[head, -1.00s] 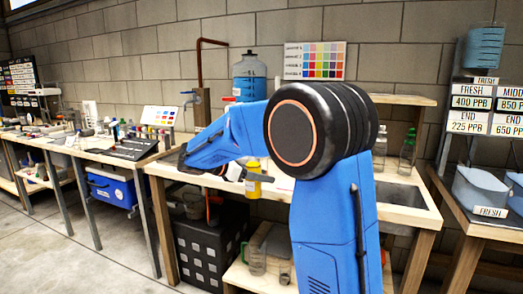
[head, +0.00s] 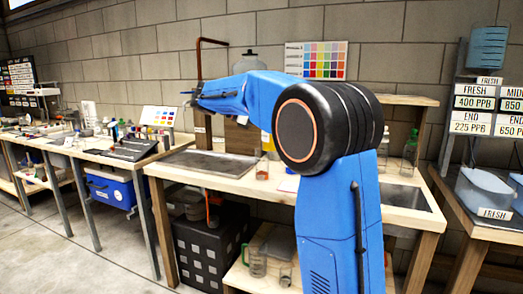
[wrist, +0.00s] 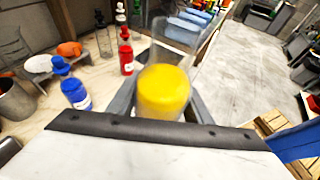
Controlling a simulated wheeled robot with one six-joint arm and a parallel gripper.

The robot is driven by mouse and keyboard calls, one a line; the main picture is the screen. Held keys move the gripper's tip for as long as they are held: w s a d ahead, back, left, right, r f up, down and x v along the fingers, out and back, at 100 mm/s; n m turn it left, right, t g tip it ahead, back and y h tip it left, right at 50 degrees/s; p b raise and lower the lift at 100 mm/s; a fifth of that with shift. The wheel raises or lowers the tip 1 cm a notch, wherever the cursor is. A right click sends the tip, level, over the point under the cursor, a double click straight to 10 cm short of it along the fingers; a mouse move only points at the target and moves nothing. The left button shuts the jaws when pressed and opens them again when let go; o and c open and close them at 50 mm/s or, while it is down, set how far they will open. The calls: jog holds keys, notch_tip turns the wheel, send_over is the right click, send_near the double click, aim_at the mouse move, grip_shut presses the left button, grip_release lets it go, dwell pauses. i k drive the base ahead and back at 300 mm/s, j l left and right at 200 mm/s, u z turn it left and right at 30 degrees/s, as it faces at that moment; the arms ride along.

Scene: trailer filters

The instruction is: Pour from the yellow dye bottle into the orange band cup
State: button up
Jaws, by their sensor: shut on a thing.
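In the wrist view my gripper (wrist: 160,100) is shut on the yellow dye bottle (wrist: 165,88). Its yellow part sits between the fingers, and a clear part extends beyond them. A small clear cup with an orange tint (head: 262,170) stands on the bench below the arm, possibly the orange band cup. I see no pouring stream.
In the wrist view a blue bottle (wrist: 75,93) and a red bottle (wrist: 126,56) stand on the bench to the left, with orange items (wrist: 68,49) behind. A metal tray (head: 208,165) lies on the bench left of the cup. A sink (head: 402,195) is at right.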

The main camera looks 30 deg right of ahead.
aim_at(262, 158)
jog(key=i+l, duration=0.2)
jog(key=i, duration=0.25)
jog(key=i+l, duration=0.25)
jog(key=i, duration=0.2)
